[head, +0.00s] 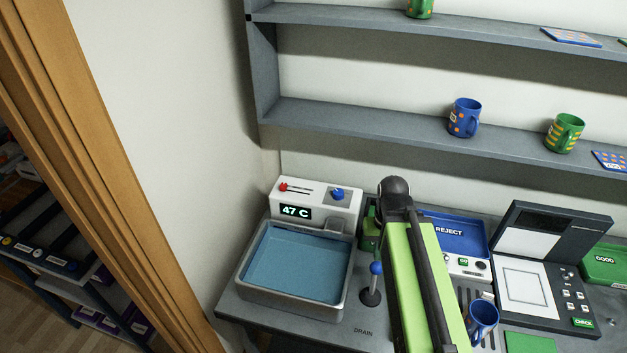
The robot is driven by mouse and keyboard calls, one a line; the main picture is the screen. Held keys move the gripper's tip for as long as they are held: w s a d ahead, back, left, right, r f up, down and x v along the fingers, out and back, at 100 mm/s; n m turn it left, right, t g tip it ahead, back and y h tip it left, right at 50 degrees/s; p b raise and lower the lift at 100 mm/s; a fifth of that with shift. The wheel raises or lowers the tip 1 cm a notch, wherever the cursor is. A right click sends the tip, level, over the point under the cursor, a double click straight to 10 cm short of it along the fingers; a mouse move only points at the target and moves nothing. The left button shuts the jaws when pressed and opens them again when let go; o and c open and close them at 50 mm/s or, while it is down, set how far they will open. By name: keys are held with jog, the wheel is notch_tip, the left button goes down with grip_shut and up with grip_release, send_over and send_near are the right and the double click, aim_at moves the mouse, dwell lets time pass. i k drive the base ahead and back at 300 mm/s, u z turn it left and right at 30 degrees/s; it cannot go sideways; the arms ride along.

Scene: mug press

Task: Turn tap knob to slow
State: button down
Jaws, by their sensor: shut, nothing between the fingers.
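A white tap unit (323,213) with a "47 C" display stands at the back of a grey basin (262,299) holding blue water. A blue knob (337,193) sits on the right of the unit's top, and a red-ended control sits on its left. The knob's setting is too small to read. My green arm rises from the bottom, right of the basin, to a dark joint near the wall. My gripper cannot be made out; the arm hides what lies behind it. Nothing is seen touching the knob.
A blue-topped lever (376,268) stands right of the basin, near the word DRAIN. A blue REJECT tray (460,231), a blue mug (482,318) and a dark press (528,289) are farther right. Shelves with mugs (464,117) hang above.

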aim_at(338, 195)
jog(key=z, duration=1.4)
jog(key=k, duration=1.3)
jog(key=u, duration=1.45)
jog(key=i, duration=1)
